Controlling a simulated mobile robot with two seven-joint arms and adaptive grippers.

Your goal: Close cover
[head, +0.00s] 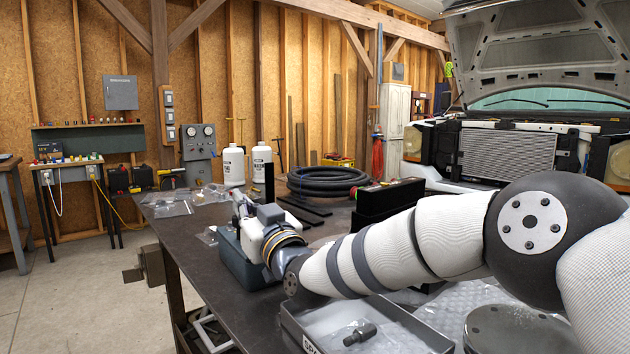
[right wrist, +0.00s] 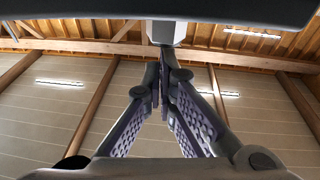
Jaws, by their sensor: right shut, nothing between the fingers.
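No cover can be named for certain. A thin black upright piece (head: 269,185) stands just behind my right gripper in the head view; I cannot tell if it is the cover. My right gripper (head: 241,206) is over a blue-grey box (head: 250,268) on the dark workbench, partly hidden by my wrist. In the right wrist view its fingers (right wrist: 161,85) converge, shut and empty. A dark edge (right wrist: 215,10) crosses the top of that view, with a pale block (right wrist: 166,32) below it beyond the fingers. Contact cannot be told. My left gripper is out of view.
The workbench (head: 190,228) holds two white bottles (head: 233,166), a coiled black hose (head: 327,180), dark boxes (head: 392,197) and plastic bags. A grey tray (head: 410,335) with a dark fitting (head: 360,333) lies below my right arm. A truck with its hood (head: 545,45) raised stands at right.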

